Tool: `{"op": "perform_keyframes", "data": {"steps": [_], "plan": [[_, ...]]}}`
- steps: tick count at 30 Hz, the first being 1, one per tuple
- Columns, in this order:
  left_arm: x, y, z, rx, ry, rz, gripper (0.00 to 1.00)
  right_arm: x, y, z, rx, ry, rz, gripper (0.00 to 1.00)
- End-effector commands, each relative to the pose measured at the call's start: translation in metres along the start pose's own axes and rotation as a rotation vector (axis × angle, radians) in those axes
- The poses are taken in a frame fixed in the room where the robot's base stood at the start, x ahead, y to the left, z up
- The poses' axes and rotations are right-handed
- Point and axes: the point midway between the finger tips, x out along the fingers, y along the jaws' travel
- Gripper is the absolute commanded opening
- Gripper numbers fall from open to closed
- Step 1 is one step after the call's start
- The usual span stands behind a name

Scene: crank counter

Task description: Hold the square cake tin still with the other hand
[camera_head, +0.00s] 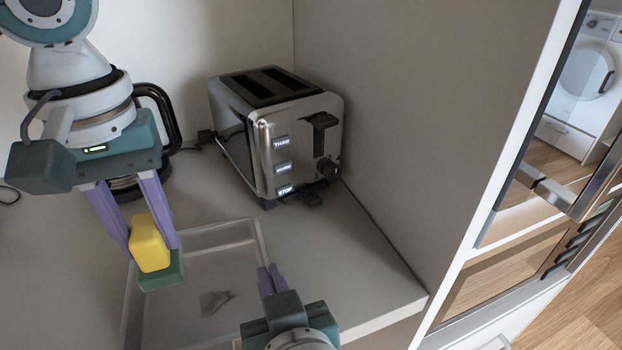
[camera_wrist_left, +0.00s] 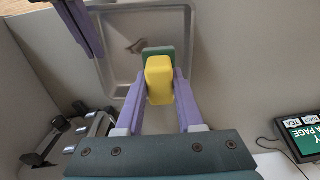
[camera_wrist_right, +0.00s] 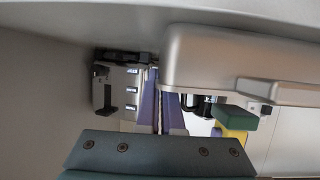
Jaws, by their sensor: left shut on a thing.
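The square cake tin (camera_head: 262,247) is a grey, shallow, open tin on the counter at the lower middle of the head view; it also shows in the left wrist view (camera_wrist_left: 197,72). A brownish smear (camera_head: 215,302) marks its floor. My left gripper (camera_head: 147,240) is shut on a yellow and green sponge (camera_head: 150,243), held over the tin's left part. My right gripper (camera_head: 272,280) is at the tin's right wall, its fingers close together. In the right wrist view the tin (camera_wrist_right: 225,60) hides one fingertip, so its grip on the wall is unclear.
A chrome toaster (camera_head: 270,130) stands behind the tin, near the side panel (camera_head: 400,110). A black-handled appliance (camera_head: 160,115) is partly hidden behind my left arm. The counter's right edge is close to my right gripper. Bare counter (camera_head: 330,245) lies between toaster and edge.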

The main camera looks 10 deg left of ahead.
Motion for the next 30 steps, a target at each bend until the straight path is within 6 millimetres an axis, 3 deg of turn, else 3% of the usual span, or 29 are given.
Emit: {"op": "perform_keyframes", "data": {"steps": [5, 21, 30], "plan": [[0.005, 0.002, 0.0, -0.001, -0.002, 0.0, 0.0, 0.0, 0.0, 0.001, 0.0, -0.001, 0.0, 0.0], [0.055, 0.018, 0.0, -0.001, -0.001, 0.001, 0.0, 0.0, 0.0, 0.001, 0.0, -0.001, 0.0, 0.0], [0.06, 0.019, 0.0, 0.001, -0.001, 0.001, 0.0, 0.0, 0.0, 0.001, 0.0, -0.001, 0.0, 0.0]]}}
